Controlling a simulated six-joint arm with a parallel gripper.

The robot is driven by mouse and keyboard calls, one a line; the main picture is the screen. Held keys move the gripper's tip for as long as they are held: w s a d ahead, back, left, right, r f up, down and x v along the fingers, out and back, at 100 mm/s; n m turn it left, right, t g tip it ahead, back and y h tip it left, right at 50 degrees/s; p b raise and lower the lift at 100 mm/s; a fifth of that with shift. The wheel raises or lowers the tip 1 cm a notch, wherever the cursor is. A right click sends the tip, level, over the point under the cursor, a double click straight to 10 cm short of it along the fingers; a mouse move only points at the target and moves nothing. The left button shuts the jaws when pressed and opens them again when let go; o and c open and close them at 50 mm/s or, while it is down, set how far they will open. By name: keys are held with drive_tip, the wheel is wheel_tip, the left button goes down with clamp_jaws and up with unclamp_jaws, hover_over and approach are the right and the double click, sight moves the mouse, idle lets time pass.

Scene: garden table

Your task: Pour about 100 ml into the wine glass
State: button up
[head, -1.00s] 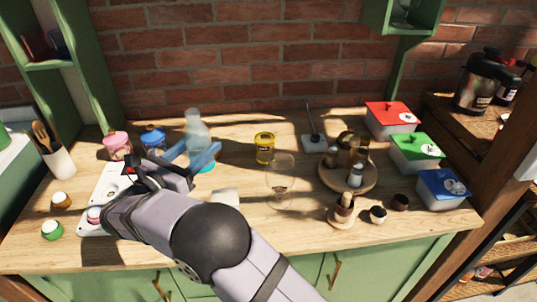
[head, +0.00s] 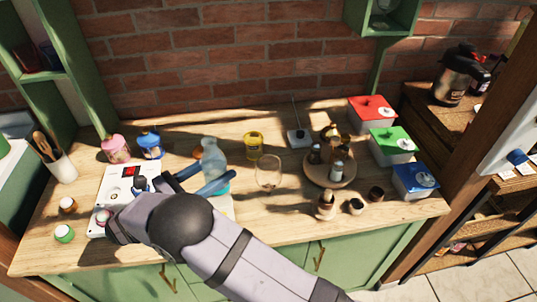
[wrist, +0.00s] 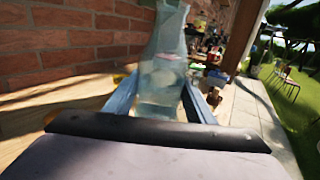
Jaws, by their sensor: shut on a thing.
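A clear bottle (head: 211,155) with a pale bluish body and a teal base stands about upright in my gripper (head: 206,182). The blue fingers are shut around its body. In the wrist view the bottle (wrist: 163,65) fills the space between the fingers (wrist: 160,105), and its top is cut off by the frame edge. I cannot tell how far its base is above the table. The clear wine glass (head: 268,172) stands upright on the wood to the right of the bottle, apart from it. I cannot tell whether it holds any liquid.
A white scale-like device (head: 117,187) lies left, partly under my arm. Lidded boxes (head: 393,146) line the right side.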

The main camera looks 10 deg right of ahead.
drive_tip(key=s+d+m+g+h+p, duration=0.2)
drive_tip(key=s+d+m+g, duration=0.3)
drive_tip(key=d, duration=0.9)
drive_tip(key=shift+s+d+f+n+t+y+b, duration=0.1)
drive_tip(key=shift+d+f+n+t+y+b, duration=0.75)
drive_tip(key=shift+d+f+n+t+y, duration=0.6)
drive_tip(key=shift+d+f+n+t+y+b, duration=0.9)
drive_tip(key=shift+f+n+t, duration=0.25)
drive_tip(key=shift+n+t, duration=0.7)
drive_tip(key=shift+s+d+f+n+t+y+b, duration=0.1)
drive_tip(key=shift+d+f+n+t+y+b, duration=0.7)
drive_tip(key=shift+d+f+n+t+y, duration=0.8)
drive_tip(key=shift+a+r+h+p, duration=0.3)
drive_tip(key=shift+a+r+h, duration=0.1)
drive_tip(key=shift+a+h, duration=0.1)
